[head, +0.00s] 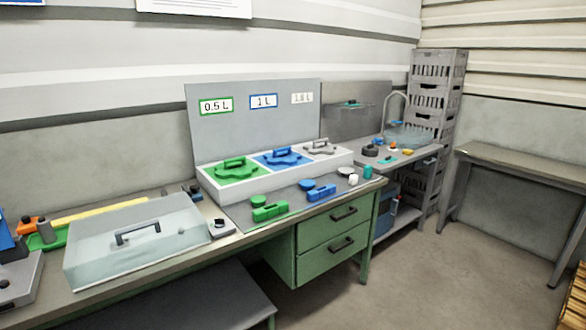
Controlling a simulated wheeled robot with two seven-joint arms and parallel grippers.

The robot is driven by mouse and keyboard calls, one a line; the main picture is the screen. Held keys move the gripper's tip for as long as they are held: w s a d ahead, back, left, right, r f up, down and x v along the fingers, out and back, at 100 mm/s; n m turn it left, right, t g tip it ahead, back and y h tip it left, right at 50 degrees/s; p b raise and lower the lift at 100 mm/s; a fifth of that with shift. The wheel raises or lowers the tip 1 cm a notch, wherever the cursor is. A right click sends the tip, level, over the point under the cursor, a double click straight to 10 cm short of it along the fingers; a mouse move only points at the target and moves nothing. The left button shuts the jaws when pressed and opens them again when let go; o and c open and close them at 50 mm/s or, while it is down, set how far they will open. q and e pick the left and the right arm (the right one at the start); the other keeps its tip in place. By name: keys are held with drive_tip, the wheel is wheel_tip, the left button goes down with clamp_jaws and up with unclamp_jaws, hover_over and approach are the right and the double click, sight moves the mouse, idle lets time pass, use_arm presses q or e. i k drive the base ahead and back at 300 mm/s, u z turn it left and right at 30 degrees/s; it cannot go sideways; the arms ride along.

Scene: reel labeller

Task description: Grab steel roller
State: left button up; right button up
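I cannot pick out a steel roller for certain in the head view. A short grey-green upright cylinder (46,232) stands at the far left of the workbench (120,302), beside small orange-and-black items (28,225). A dark round piece (370,150) lies on the farther bench by the sink. Both are too small to tell what they are. Neither of my grippers is in view.
A pale case with a handle (135,240) fills the bench's left front. A white tray (280,187) holds green, blue and grey lids below a labelled panel (225,125). Loose green and blue pieces lie before it. Grey crates (437,90) stand behind.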

sight(45, 229)
drive_tip(key=u, duration=1.65)
drive_tip(key=k, duration=0.55)
drive_tip(key=z, duration=1.15)
drive_tip(key=i, duration=1.5)
drive_tip(key=u, duration=0.55)
drive_tip(key=i, duration=0.4)
drive_tip(key=u, duration=0.45)
